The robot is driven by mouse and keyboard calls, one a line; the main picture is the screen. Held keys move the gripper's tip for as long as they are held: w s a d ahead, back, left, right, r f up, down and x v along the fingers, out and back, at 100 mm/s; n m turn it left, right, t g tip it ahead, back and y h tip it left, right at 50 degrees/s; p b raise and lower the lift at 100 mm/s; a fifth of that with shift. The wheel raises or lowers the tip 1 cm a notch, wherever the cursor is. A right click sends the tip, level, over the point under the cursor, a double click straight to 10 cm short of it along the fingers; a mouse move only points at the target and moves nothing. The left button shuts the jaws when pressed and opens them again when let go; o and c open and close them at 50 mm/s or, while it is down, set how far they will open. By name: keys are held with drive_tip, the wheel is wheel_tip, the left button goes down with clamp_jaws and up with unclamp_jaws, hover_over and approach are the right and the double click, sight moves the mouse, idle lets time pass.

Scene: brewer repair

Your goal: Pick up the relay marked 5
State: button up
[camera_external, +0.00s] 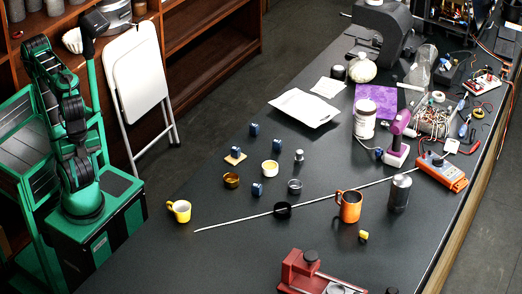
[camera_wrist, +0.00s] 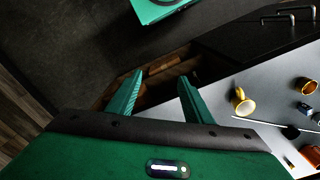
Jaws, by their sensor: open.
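Several small blue blocks that look like relays stand on the dark bench in the external view: one at the back (camera_external: 254,130), one on a small wooden piece (camera_external: 236,152), one nearer the front (camera_external: 257,189), and a blue item by the purple tool (camera_external: 379,153). Their markings are too small to read, so I cannot tell which is marked 5. Small blue items (camera_wrist: 303,107) show at that view's right edge.
A yellow mug (camera_external: 181,210) stands at the bench's left edge. Small bowls, including a yellow-rimmed one (camera_external: 270,168), sit among the blocks. A white folding chair (camera_external: 137,75) leans nearby.

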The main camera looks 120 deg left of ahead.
drive_tip(key=w+a+f+m+t+y, duration=0.15)
drive_tip(key=w+a, duration=0.25)
drive_tip(key=w, duration=0.5)
drive_tip(key=w+a+f+m, duration=0.1)
drive_tip(key=w+a+f, duration=0.15)
drive_tip(key=w, duration=0.65)
drive_tip(key=w+a+f+m+y, duration=0.15)
drive_tip(key=w+a, duration=0.25)
drive_tip(key=w, duration=0.6)
drive_tip(key=w+a+r+m+g+y, duration=0.1)
drive_tip(key=w+a+r+m+y, duration=0.25)
drive_tip(key=w+a+y, duration=0.35)
drive_tip(key=w+a+r+m+g+y, duration=0.15)
drive_tip(key=w+a+m+y, duration=0.25)
drive_tip(key=a, duration=0.5)
drive_tip(key=t, duration=0.1)
approach(256, 186)
drive_tip(key=shift+x, duration=4.05)
drive_tip(key=c, duration=1.2)
